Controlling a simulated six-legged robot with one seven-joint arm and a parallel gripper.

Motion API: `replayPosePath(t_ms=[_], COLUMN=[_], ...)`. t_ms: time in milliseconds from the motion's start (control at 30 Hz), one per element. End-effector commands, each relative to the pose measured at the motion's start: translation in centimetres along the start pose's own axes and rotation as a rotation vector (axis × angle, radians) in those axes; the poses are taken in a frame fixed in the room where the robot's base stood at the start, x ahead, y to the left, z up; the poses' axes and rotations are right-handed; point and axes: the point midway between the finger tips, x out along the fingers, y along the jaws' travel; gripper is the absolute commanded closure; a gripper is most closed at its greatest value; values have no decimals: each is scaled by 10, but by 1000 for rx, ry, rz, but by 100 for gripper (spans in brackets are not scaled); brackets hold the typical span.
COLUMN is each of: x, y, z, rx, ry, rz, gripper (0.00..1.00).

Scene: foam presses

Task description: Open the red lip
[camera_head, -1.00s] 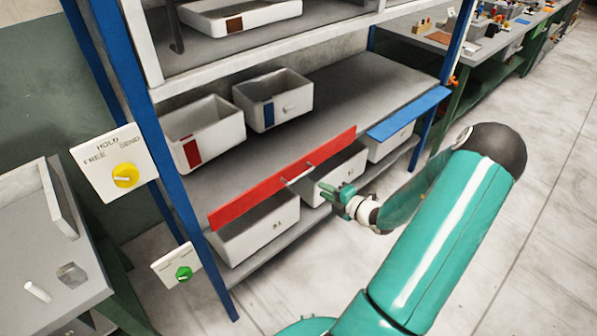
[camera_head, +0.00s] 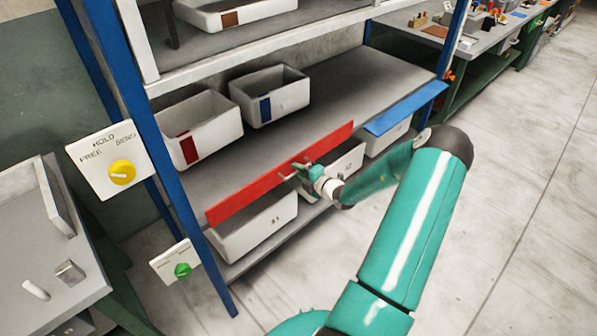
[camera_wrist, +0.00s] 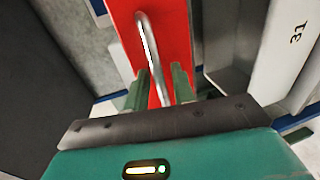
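The red lip (camera_head: 250,188) is a long red board standing up along the front edge of the middle shelf. Its metal bar handle (camera_wrist: 147,42) shows in the wrist view against the red face. My gripper (camera_head: 302,172) is at the handle, in front of the lip. In the wrist view, the two green fingers of my gripper (camera_wrist: 162,80) stand apart, one on each side of the handle, with the bar running between them. I see no clear grip on the bar. In the head view my gripper hides much of the handle.
A blue lip (camera_head: 405,110) juts out flat to the right of the red one. White bins (camera_head: 258,228) sit below, close under the lip. A blue post (camera_head: 150,150) and a yellow-knob panel (camera_head: 108,160) stand left. Floor (camera_head: 500,200) is open at right.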

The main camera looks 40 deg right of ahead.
Motion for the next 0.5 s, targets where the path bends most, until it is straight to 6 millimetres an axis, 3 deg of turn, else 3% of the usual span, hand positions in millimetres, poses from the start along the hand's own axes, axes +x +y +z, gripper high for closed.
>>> replayPosePath(t_ms=[300,433,500], x=[5,5,5], y=[0,0,0], z=[0,0,0], rx=[0,0,0], ry=[0,0,0], rz=[0,0,0], gripper=[75,98,100])
